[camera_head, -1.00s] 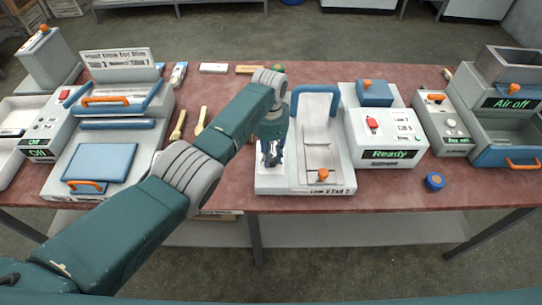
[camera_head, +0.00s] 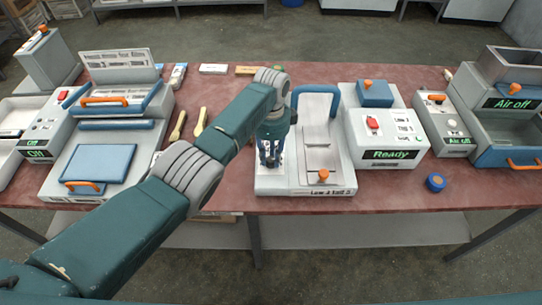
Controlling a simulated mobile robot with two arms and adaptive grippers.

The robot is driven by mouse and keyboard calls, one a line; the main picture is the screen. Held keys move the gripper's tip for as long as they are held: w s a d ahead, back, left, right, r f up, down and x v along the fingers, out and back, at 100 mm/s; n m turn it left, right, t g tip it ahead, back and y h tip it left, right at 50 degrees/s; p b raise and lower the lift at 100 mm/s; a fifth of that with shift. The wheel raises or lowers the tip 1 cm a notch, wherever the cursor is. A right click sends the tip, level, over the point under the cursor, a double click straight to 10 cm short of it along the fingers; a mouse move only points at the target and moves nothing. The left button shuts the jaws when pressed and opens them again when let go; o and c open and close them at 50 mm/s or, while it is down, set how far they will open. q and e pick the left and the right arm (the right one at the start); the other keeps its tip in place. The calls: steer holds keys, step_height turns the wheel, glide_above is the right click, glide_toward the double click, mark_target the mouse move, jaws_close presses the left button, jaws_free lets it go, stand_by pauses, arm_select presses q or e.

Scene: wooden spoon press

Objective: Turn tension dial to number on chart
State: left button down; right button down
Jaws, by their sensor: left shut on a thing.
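My left gripper (camera_head: 268,162) points down over the left side of the white machine (camera_head: 338,181) at the table's middle. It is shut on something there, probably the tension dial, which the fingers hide. The machine has a blue handle frame, a sloped plate and an orange knob (camera_head: 324,174) on its front. Its front label reads roughly "Low" and "Tall", too small to read fully. My right gripper does not show.
Right of the machine is a control box (camera_head: 390,154) reading "Ready", with a blue block (camera_head: 374,95) on top. A round blue piece (camera_head: 436,182) lies near the front edge. Wooden spoons (camera_head: 201,121) lie left of the arm. An "Air off" machine (camera_head: 507,120) stands at far right.

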mark_target(272, 158)
arm_select(q)
steer(key=shift+w+r, duration=0.2)
steer(key=c, duration=1.7)
jaws_free()
steer(key=shift+o, duration=1.2)
steer(key=shift+s+f, duration=0.1)
steer(key=shift+s, duration=0.05)
step_height(272, 158, up, 12)
steer(key=shift+d, duration=0.1)
